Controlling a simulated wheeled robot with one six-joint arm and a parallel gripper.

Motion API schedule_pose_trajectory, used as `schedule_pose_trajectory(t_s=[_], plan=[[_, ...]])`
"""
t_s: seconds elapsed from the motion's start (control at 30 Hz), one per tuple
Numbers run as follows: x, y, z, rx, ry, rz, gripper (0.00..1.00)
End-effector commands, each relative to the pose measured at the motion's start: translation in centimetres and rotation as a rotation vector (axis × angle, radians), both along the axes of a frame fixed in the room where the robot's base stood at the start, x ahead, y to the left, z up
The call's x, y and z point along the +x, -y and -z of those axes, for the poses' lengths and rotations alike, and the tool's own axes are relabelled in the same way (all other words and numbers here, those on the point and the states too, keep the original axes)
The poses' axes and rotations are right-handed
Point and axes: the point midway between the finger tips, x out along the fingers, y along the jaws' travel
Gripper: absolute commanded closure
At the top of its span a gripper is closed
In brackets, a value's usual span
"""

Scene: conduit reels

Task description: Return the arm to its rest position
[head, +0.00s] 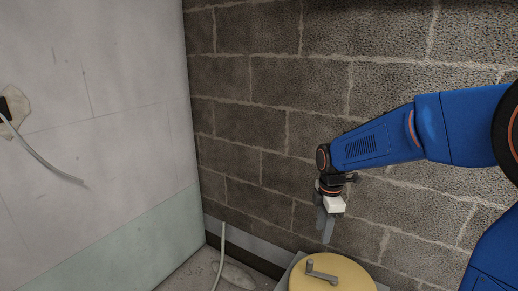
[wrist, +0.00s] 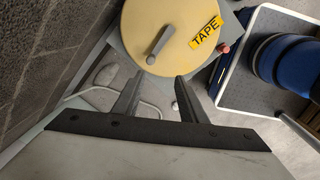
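My arm, blue, reaches in from the right in the head view, with my gripper (head: 324,226) pointing down in front of the block wall. In the wrist view my gripper (wrist: 159,76) has its two dark fingers spread apart with nothing between them. Beyond the fingertips is a round yellow reel (wrist: 148,17) with a grey crank handle and a yellow TAPE label. The reel (head: 350,280) also shows at the bottom of the head view, below my gripper; no contact is visible.
A grey block wall (head: 250,110) stands behind the arm. A pale panel wall (head: 100,90) is at the left, with a loose cable (head: 45,161) from a dark opening. A pale conduit (head: 221,250) rises from the floor left of the reel. A red knob (wrist: 226,49) sits beside the reel.

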Motion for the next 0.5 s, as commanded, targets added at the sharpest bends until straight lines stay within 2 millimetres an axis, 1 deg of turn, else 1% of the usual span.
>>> schedule_pose_trajectory(t_s=[0.03,0.2,0.5], plan=[[-1.2,0.5,-1.0,0.006,0.019,0.062,0.62],[-4.8,1.7,-3.3,0.03,0.067,0.285,0.62],[-11.4,3.5,-6.0,0.095,0.145,0.675,0.62]])
